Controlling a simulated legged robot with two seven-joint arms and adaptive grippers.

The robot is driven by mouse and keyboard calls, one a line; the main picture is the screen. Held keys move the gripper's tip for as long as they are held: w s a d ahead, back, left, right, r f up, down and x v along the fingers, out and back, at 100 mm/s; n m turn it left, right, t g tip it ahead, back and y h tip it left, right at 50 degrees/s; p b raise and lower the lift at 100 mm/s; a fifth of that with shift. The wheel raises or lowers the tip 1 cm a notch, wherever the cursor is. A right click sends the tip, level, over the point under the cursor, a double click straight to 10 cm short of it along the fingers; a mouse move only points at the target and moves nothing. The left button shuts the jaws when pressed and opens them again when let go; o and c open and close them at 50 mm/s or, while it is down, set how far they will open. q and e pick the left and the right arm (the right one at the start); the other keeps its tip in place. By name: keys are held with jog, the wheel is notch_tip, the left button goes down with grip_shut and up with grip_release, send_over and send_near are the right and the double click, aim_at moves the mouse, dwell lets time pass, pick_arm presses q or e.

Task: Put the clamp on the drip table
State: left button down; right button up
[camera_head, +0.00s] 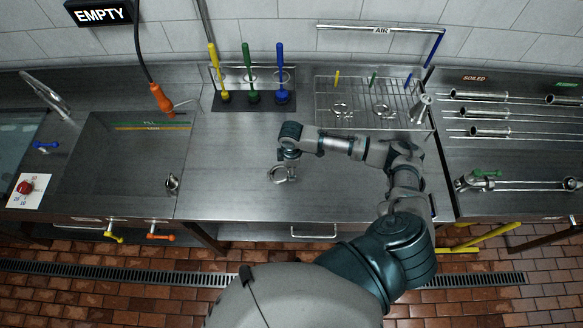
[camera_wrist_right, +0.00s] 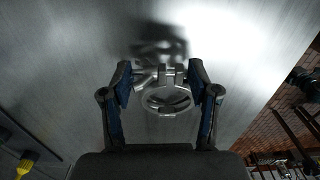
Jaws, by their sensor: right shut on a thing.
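My right gripper (camera_wrist_right: 160,76) is shut on a silver ring-shaped clamp (camera_wrist_right: 168,100), with one finger on each side of it. In the head view the clamp (camera_head: 281,174) shows just below my right gripper (camera_head: 288,157), over the steel counter between the sink and the right-hand bench. The gap between the clamp and the steel cannot be judged, but a dark shadow lies on the metal beside it in the wrist view. The steel counter top (camera_head: 235,190) is bare around the clamp. Which surface is the drip table is not labelled. My left gripper is not in view.
A wire rack (camera_head: 350,118) at the back right holds more clamps (camera_head: 384,111). Several brushes (camera_head: 249,75) stand on a dark mat behind my gripper. A sink (camera_head: 120,160) is at left. The SOILED bench (camera_head: 520,205) at right holds steel parts. My right arm crosses the counter.

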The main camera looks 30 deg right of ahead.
jog(key=shift+a+f, duration=0.1)
jog(key=shift+f, duration=0.2)
jog(key=o, duration=1.3)
jog(key=shift+a, duration=0.1)
jog(key=shift+c, duration=0.2)
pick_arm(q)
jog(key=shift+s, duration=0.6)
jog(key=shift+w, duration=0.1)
pick_arm(e)
jog(key=shift+r, duration=0.1)
jog(key=shift+w+r, duration=0.1)
jog(key=shift+r, duration=0.3)
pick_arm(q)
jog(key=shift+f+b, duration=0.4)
pick_arm(e)
notch_tip(320, 180, up, 11)
